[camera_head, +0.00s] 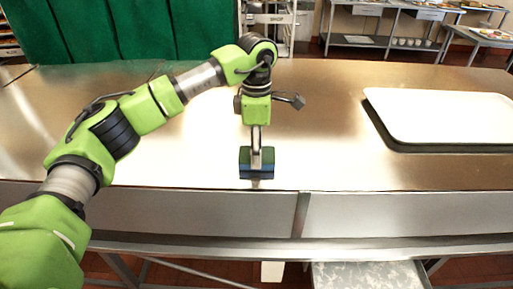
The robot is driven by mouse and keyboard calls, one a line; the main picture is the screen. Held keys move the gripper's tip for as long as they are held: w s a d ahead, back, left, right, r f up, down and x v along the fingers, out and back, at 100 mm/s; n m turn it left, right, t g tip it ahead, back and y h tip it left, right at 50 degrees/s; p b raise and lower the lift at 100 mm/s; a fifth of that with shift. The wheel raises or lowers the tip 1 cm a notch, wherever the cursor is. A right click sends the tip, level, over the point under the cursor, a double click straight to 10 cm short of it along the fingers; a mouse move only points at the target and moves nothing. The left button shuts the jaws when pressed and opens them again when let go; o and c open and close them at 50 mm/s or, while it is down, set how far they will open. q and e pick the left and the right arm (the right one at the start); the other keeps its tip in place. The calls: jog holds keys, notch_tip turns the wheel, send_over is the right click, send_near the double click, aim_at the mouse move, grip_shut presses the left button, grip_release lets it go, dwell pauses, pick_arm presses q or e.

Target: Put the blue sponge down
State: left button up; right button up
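My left arm comes in from the left and reaches over the steel counter (330,170). My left gripper (257,158) points down near the counter's front edge. It is shut on the blue sponge (245,170), a small dark blue block with a greenish upper part. The gripper's finger covers the middle of the sponge. The sponge is at or just above the counter; I cannot tell whether it touches. My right gripper is not in view.
A large white tray (440,112) lies on the counter at the right. The counter between sponge and tray is clear. A green curtain (110,30) hangs behind at the left. Steel shelving (390,25) with dishes stands far behind.

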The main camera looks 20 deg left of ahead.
pick_arm(q)
jog(key=o, duration=1)
jog(key=shift+f, duration=0.15)
jog(key=shift+r, duration=0.3)
notch_tip(320, 180, up, 12)
jog(key=b, duration=0.3)
jog(key=shift+f, duration=0.1)
